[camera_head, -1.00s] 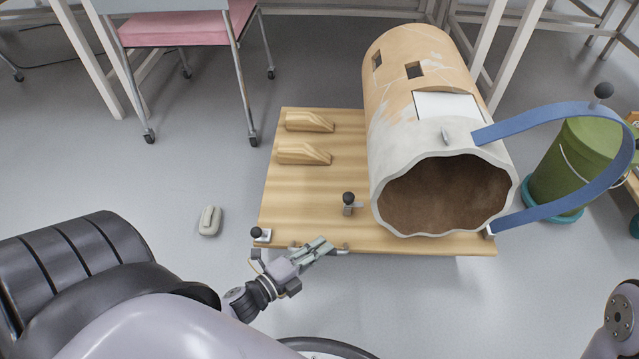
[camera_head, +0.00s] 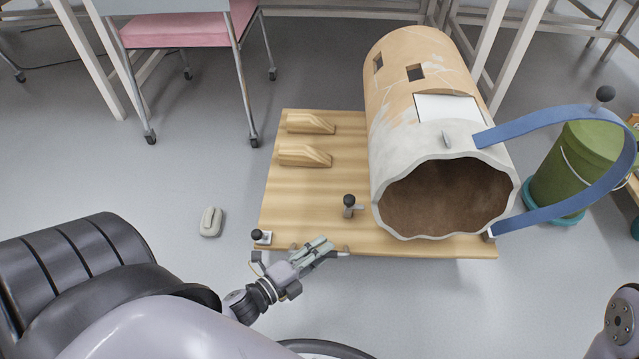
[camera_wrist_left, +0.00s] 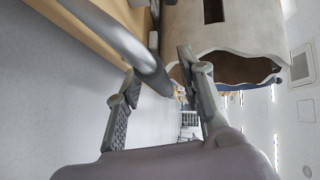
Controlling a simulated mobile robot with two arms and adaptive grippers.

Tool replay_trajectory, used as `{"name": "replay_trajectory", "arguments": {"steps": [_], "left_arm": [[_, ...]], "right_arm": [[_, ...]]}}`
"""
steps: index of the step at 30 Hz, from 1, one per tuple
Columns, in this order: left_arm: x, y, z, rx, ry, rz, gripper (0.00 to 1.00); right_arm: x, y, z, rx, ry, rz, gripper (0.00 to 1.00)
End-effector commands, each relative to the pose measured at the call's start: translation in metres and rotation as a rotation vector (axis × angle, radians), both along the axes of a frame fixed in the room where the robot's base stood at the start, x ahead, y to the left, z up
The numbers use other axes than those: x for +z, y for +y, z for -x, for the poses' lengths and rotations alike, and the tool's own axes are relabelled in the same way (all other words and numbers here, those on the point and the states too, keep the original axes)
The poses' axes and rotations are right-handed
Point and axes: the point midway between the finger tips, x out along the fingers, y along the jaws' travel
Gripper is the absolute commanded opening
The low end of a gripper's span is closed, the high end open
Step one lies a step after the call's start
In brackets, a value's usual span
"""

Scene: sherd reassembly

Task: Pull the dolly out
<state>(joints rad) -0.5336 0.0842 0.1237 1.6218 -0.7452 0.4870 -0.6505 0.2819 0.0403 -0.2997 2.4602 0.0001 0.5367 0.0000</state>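The dolly (camera_head: 300,200) is a flat wooden platform standing on the floor ahead of me. A grey metal bar handle (camera_head: 343,252) runs along its near edge and shows large in the left wrist view (camera_wrist_left: 120,38). A big broken clay vessel (camera_head: 398,110) lies on its side on the dolly's right half. My left gripper (camera_head: 325,248) is at the near edge by the handle. In the left wrist view its fingers (camera_wrist_left: 160,92) are spread, with the bar's bent end between or just beyond them. Contact cannot be told. My right gripper is out of view.
Two wooden wedges (camera_head: 305,155) and a black-knobbed clamp (camera_head: 349,204) sit on the dolly. A blue strap (camera_head: 560,115) loops out right, near a green bucket (camera_head: 575,165). A small grey object (camera_head: 211,222) lies on the floor left.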

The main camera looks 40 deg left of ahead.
Motion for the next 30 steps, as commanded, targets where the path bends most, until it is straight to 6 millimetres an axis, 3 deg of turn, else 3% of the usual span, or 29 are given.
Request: {"name": "replay_trajectory", "arguments": {"steps": [5,19,24,30], "left_arm": [[0.001,0.003,0.013,0.001,0.003,0.0,0.35],[0.014,0.025,0.101,0.001,0.003,-0.001,0.35],[0.016,0.028,0.114,0.001,0.001,0.0,0.35],[0.016,0.029,0.116,0.001,0.0,0.0,0.35]], "right_arm": [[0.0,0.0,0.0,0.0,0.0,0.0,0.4],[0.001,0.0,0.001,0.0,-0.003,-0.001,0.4],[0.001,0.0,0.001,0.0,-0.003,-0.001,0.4],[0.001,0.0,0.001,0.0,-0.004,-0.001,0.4]]}}
